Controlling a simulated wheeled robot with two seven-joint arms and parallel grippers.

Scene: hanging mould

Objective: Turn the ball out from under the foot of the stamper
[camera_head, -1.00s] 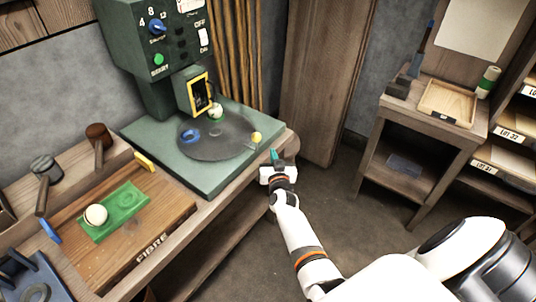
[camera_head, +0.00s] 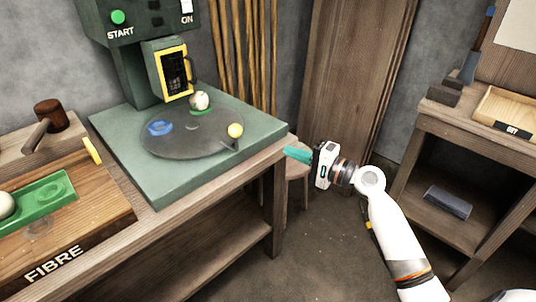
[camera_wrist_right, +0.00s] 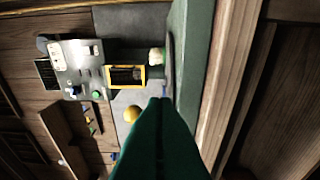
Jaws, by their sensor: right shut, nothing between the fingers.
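The green stamper (camera_head: 130,72) stands on the bench with its yellow-framed head (camera_head: 172,72) over the back of a dark round turntable (camera_head: 190,140). A cream ball (camera_head: 200,101) sits on a green seat at the disc's back, close below the head; it also shows in the right wrist view (camera_wrist_right: 156,57). My left gripper is out of view.
A wooden tray marked FIBRE (camera_head: 90,225) holds a green mould (camera_head: 45,200) and another pale ball (camera_head: 5,205). A mallet (camera_head: 48,115) lies behind. A stool (camera_head: 297,172) stands behind my right gripper.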

